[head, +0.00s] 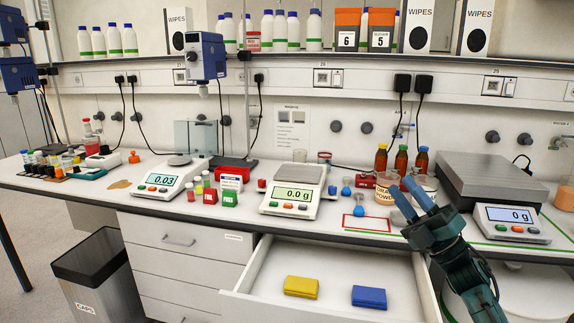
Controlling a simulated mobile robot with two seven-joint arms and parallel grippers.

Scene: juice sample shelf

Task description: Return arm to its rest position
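My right gripper (401,184) is above the front right part of the bench (345,240), pointing up and away from me. Its two blue fingers are parted and nothing shows between them that it grips. Behind and beside the fingers stands a jar with a cream label (385,196), partly hidden by them; I cannot tell whether they touch it. My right arm (470,280) comes up from the lower right, in front of the bench edge. My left arm and gripper are not in view.
Below the bench a drawer (262,262) stands open, holding a yellow packet (301,287) and a blue packet (369,297). Balances (293,190) and brown bottles (401,160) stand on the bench. A large scale (495,180) is right of my gripper. A bin (97,275) stands lower left.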

